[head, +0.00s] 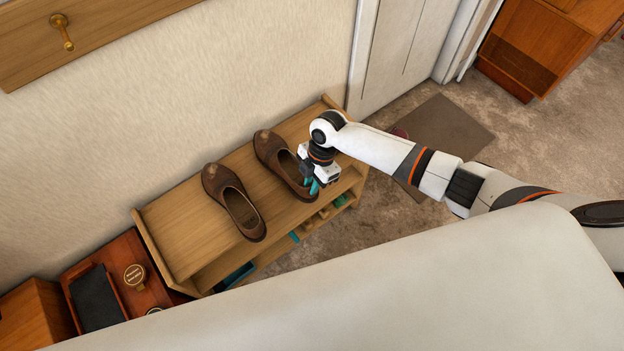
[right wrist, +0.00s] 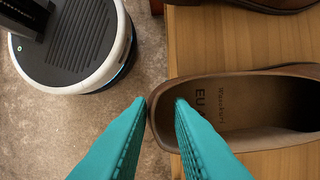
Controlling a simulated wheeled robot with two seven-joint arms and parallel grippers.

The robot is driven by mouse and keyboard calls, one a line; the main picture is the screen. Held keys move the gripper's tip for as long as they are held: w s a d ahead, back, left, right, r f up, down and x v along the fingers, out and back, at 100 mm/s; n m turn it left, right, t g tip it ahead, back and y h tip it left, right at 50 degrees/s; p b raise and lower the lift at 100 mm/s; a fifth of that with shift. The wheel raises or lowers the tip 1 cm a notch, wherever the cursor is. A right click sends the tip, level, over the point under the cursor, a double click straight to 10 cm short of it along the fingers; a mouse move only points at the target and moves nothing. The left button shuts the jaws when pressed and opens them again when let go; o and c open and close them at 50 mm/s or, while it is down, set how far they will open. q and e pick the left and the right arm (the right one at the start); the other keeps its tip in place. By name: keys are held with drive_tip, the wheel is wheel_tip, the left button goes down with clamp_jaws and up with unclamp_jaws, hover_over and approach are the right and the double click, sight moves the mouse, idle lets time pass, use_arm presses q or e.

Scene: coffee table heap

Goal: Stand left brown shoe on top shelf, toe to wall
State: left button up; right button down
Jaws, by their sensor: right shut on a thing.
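Two brown shoes stand side by side on the wooden rack's top shelf (head: 190,243), soles down, toes toward the wall. My right gripper (head: 312,186) is at the heel of the right-hand shoe (head: 268,147). In the right wrist view its teal fingers (right wrist: 163,104) are shut on the heel wall of this shoe (right wrist: 245,112), one finger inside and one outside. This shoe appears to rest on the shelf. The other shoe (head: 222,186) stands apart to the left; its edge shows in the right wrist view (right wrist: 268,4). I cannot tell which shoe is the left one. My left gripper is not in view.
The wall (head: 190,90) with a coat peg (head: 62,35) rises behind the rack. A small red-brown table with a dark tray (head: 97,297) stands at the rack's left. A dark mat (head: 445,130) lies at the right. The top shelf's left end is bare.

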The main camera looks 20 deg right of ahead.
drive_tip(key=shift+f+b, duration=0.5)
drive_tip(key=shift+f, duration=0.2)
idle(0.5)
drive_tip(key=c, duration=1.2)
unclamp_jaws()
drive_tip(key=shift+c, duration=0.2)
drive_tip(key=shift+f, duration=0.1)
